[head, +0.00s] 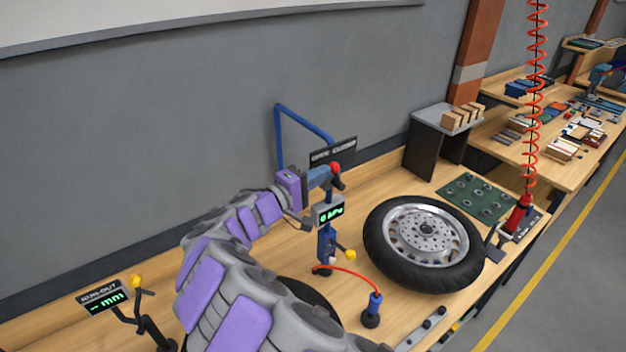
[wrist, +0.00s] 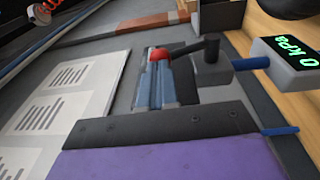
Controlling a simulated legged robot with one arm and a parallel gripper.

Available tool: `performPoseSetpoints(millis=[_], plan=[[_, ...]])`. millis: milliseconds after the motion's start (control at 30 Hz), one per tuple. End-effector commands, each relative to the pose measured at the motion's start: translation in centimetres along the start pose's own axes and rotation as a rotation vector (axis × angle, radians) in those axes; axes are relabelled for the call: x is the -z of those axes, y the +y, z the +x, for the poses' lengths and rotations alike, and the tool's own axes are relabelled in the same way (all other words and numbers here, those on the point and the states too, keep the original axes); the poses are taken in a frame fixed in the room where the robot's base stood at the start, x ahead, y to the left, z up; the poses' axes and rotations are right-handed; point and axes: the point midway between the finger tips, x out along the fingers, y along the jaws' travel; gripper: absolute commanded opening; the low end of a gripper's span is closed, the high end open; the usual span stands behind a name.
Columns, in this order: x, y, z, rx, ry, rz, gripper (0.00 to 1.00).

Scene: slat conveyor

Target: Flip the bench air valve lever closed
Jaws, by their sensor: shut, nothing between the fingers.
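The valve lever (wrist: 192,48) is a dark arm with a red ball knob (wrist: 159,55), running left from a dark valve body (wrist: 210,70) in the wrist view. In the head view the red knob (head: 335,168) shows just beyond my gripper (head: 320,177). My gripper (wrist: 163,75) is shut, its blue-grey fingers side by side with nothing between them. Its fingertips are right at the knob; I cannot tell whether they touch. The sign (head: 333,152) behind the lever appears to read open and closed. The pressure display (wrist: 290,50) reads 0 kPa.
A blue pipe (head: 279,140) rises against the wall behind the valve. The gauge box (head: 330,212) stands close below my gripper. A wheel (head: 424,243) lies on the bench to the right, and a red hose (head: 350,273) curves in front. A run-out gauge (head: 105,297) stands at left.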

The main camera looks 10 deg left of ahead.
Motion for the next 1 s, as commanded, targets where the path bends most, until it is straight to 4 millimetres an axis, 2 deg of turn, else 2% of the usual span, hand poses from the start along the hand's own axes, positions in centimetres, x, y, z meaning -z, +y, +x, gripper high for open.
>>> performPoseSetpoints(millis=[33,100,500,1000], plan=[[-0.1,0.8,0.5,0.048,0.0,0.012,0.0],[-0.1,1.2,1.0,0.114,-0.001,0.019,0.0],[-0.5,2.9,4.5,0.494,-0.002,0.058,0.0],[-0.8,2.7,8.4,0.908,-0.002,0.103,0.0]])
